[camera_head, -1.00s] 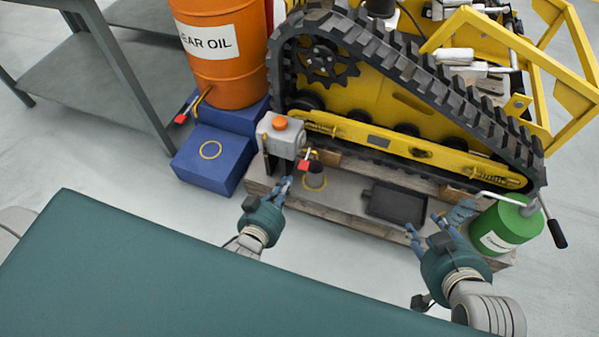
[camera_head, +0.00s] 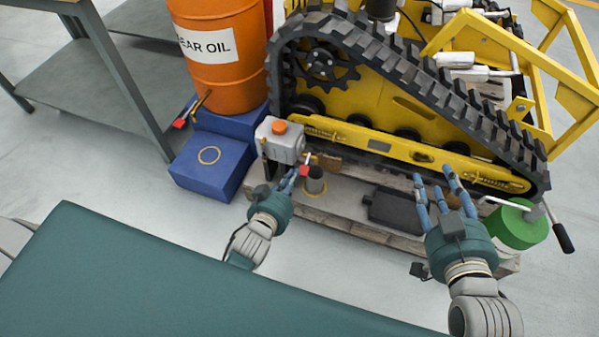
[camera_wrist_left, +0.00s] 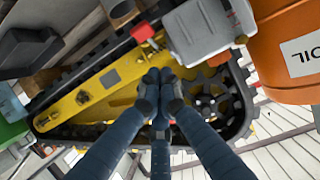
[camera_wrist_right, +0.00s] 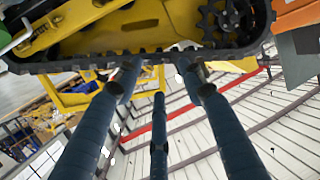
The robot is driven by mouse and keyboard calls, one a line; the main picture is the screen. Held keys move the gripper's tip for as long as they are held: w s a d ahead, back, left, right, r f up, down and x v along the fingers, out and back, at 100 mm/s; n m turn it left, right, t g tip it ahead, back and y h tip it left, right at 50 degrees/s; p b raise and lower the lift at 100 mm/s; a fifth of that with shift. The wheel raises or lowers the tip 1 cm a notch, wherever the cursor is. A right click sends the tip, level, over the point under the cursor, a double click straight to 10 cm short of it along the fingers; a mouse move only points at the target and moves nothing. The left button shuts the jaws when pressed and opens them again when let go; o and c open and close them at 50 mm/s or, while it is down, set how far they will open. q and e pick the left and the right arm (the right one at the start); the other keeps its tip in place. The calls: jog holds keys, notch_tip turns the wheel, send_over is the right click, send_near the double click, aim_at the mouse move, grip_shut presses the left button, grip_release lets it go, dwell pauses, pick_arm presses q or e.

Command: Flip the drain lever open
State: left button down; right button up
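A grey tank (camera_head: 280,141) with an orange cap stands at the left end of the tracked carrier. The red tip (camera_wrist_left: 142,31) also shows in the left wrist view. My left gripper (camera_head: 293,176) is just left of the red tip in the head view. Its fingertips (camera_wrist_left: 160,82) are together with nothing seen between them, apart from the red tip in the left wrist view. My right gripper (camera_head: 436,188) is open and empty, in front of the track.
A black tray-like part (camera_head: 396,207) lies on the pallet. A green can (camera_head: 515,228) with a handle stands right.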

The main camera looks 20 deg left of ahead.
aim_at(306, 163)
pick_arm(q)
jog(key=w+f+b, duration=0.3)
jog(key=w+f, duration=0.2)
jog(key=shift+w+b, duration=0.35)
pick_arm(e)
notch_tip(306, 163, up, 20)
jog(key=s+a+t+y, duration=0.1)
jog(key=s+t+y, duration=0.1)
jog(key=t, duration=0.8)
jog(key=shift+s+a+y, duration=0.35)
jog(key=shift+a+y, duration=0.05)
jog(key=shift+y, duration=0.4)
pick_arm(q)
jog(key=shift+d, duration=0.1)
pick_arm(e)
jog(key=shift+r, duration=0.1)
